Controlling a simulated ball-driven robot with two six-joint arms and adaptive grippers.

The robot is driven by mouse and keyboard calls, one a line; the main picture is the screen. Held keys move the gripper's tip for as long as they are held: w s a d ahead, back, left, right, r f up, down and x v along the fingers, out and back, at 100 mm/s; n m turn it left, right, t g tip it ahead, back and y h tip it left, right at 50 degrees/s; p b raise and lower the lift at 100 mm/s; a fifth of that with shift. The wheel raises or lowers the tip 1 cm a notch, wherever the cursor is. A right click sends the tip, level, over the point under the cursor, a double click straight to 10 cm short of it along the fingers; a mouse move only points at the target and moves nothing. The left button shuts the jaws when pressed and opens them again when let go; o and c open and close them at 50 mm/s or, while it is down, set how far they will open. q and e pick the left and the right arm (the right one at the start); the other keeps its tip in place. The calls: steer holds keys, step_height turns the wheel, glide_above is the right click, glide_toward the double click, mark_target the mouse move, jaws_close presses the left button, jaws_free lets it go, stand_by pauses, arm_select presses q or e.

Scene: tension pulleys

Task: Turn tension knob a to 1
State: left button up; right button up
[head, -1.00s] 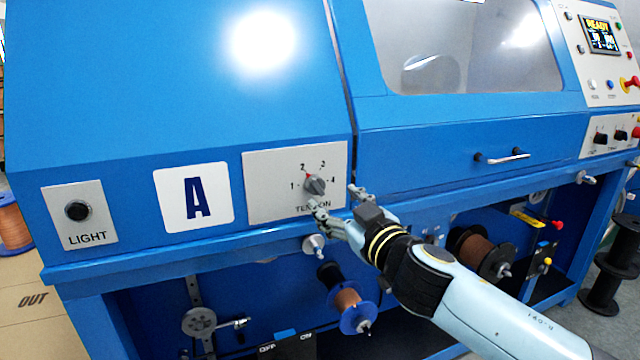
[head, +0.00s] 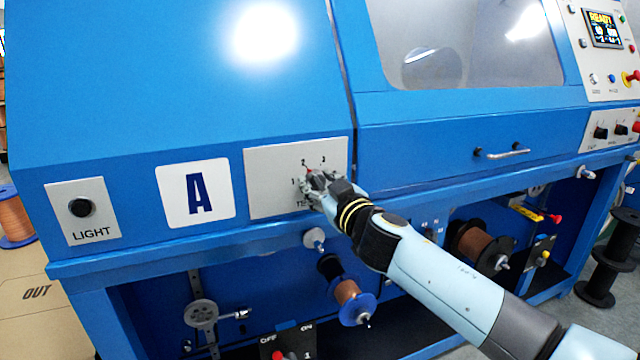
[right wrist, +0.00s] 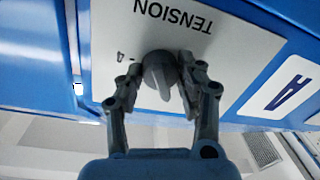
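Tension knob a is a dark grey round knob with a raised grip bar. It sits on the grey TENSION panel (head: 270,185), right of the big A label (head: 195,194). In the head view my right gripper (head: 317,184) hides most of it; a red pointer mark (head: 309,171) shows near the 2. In the right wrist view the knob (right wrist: 158,70) stands between the fingers of my right gripper (right wrist: 157,88), one on each side. The fingers look spread, and I cannot tell whether they touch the knob. My left gripper is out of view.
A LIGHT button panel (head: 82,211) is at the left. Below the ledge are a copper spool (head: 348,295) and an OFF/ON switch panel (head: 288,342). A drawer handle (head: 507,155) and a control screen (head: 603,30) lie to the right.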

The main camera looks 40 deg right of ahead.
steer(key=c, duration=0.5)
steer(key=shift+n, duration=0.5)
steer(key=n+p, duration=0.2)
steer(key=n, duration=0.3)
steer(key=shift+r, duration=0.1)
steer(key=n+g+p, duration=0.1)
steer(key=n, duration=0.4)
steer(key=shift+a+n, duration=0.1)
steer(key=shift+n, duration=0.2)
steer(key=o, duration=1.1)
